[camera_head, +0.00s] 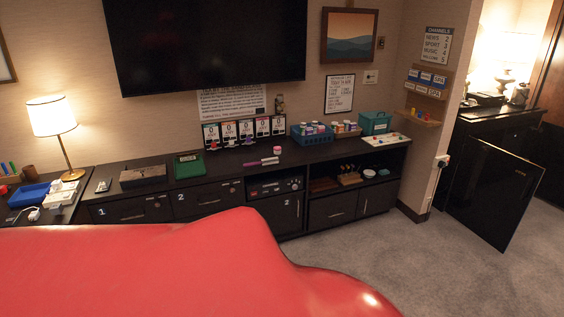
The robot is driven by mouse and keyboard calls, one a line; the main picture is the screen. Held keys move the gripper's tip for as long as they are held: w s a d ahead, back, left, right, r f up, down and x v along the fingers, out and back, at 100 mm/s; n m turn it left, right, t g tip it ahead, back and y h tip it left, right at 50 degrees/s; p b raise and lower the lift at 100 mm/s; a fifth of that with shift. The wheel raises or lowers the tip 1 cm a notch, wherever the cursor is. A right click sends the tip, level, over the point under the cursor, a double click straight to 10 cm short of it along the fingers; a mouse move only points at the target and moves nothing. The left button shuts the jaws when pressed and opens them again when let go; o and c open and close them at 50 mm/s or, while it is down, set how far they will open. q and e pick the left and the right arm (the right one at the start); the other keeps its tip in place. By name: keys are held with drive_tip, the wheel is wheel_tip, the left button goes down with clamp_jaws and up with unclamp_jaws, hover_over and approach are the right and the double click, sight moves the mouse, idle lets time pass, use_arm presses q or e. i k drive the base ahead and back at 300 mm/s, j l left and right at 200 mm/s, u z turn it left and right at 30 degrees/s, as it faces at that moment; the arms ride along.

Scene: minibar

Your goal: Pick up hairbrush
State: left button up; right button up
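A small pink and dark elongated item (262,162) lies on the dark counter (228,168), below the row of numbered cards. It looks like the hairbrush, but it is too small to be sure. It lies flat near the counter's front edge, and nothing is touching it from above. Neither of my grippers is in the camera_head view.
A blue basket (312,139) of small items and a teal box (376,123) stand to the right. A green case (188,166) and a lit lamp (58,131) are left. The black cabinet door (491,190) stands open. Grey carpet (400,262) is clear at right. A glossy red surface blocks the lower left.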

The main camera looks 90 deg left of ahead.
sight(273, 160)
drive_tip(key=u, duration=2.9)
drive_tip(key=i+j, duration=0.15)
drive_tip(key=i, duration=0.35)
drive_tip(key=i+j+z, duration=0.15)
drive_tip(key=i, duration=0.35)
drive_tip(key=i+j, duration=0.15)
drive_tip(key=i, duration=0.3)
drive_tip(key=i+j+z, duration=0.15)
drive_tip(key=i, duration=0.35)
